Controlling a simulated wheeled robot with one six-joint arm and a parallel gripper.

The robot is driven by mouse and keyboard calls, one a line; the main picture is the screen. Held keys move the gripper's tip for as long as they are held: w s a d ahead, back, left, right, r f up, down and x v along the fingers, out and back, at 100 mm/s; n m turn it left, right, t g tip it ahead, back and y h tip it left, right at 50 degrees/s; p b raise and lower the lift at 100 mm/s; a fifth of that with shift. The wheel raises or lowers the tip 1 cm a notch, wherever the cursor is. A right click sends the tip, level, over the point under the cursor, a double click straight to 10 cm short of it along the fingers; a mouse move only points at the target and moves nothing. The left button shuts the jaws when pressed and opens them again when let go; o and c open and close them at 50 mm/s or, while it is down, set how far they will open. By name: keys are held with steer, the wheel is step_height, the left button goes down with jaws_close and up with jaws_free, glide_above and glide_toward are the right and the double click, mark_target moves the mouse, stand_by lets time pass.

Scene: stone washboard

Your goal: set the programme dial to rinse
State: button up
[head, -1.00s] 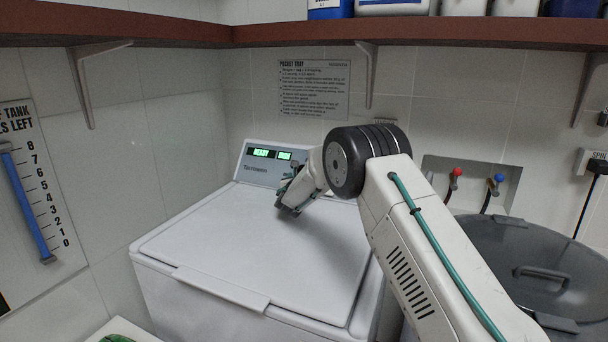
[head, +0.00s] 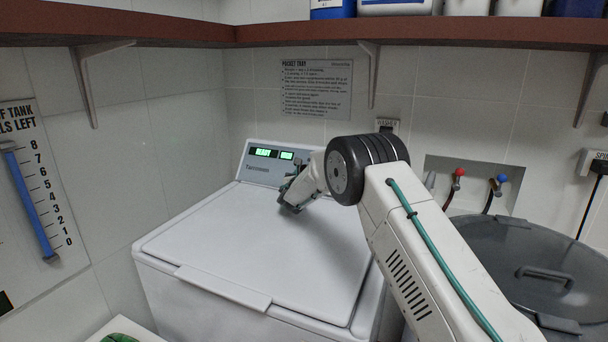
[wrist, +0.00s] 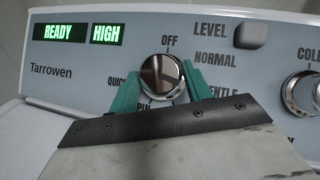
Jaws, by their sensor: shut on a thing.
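The programme dial (wrist: 161,72) is a round chrome knob on the washer's panel (head: 262,172). My gripper (wrist: 163,82) has its green fingers closed on the dial's two sides in the wrist view. In the head view my gripper (head: 289,190) is at the panel and hides the dial. Around the dial I read OFF at the top, NORMAL and part of GENTLE at the right, part of QUICK at the left and letters ending in PIN at lower left. My gripper covers the lower labels; no rinse label shows. I cannot tell where the dial points.
The display (wrist: 75,33) reads READY and HIGH. A LEVEL button (wrist: 250,34) and another chrome knob (wrist: 303,93) sit right of the dial. The washer's white lid (head: 240,240) is closed and clear below my arm. A grey lidded tub (head: 530,260) stands at the right.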

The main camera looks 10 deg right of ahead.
steer(key=m+h, duration=0.1)
steer(key=m, duration=0.1)
steer(key=m+g+h, duration=0.1)
steer(key=m, duration=0.1)
steer(key=m+h, duration=0.1)
steer(key=m, duration=0.1)
steer(key=shift+w+a+h, duration=0.1)
steer(key=shift+a+h, duration=0.2)
steer(key=shift+h, duration=0.1)
steer(key=shift+w+a+m+g+h, duration=0.1)
steer(key=shift+m+g+h, duration=0.75)
steer(key=shift+m, duration=0.8)
steer(key=shift+w+m+g+h, duration=0.1)
steer(key=shift+m+g+h, duration=0.75)
steer(key=shift+m, duration=0.8)
steer(key=shift+g, duration=0.3)
steer(key=o, duration=1)
steer(key=shift+c, duration=0.2)
steer(key=v, duration=0.7)
steer(key=shift+s+a, duration=0.25)
steer(key=shift+s, duration=0.05)
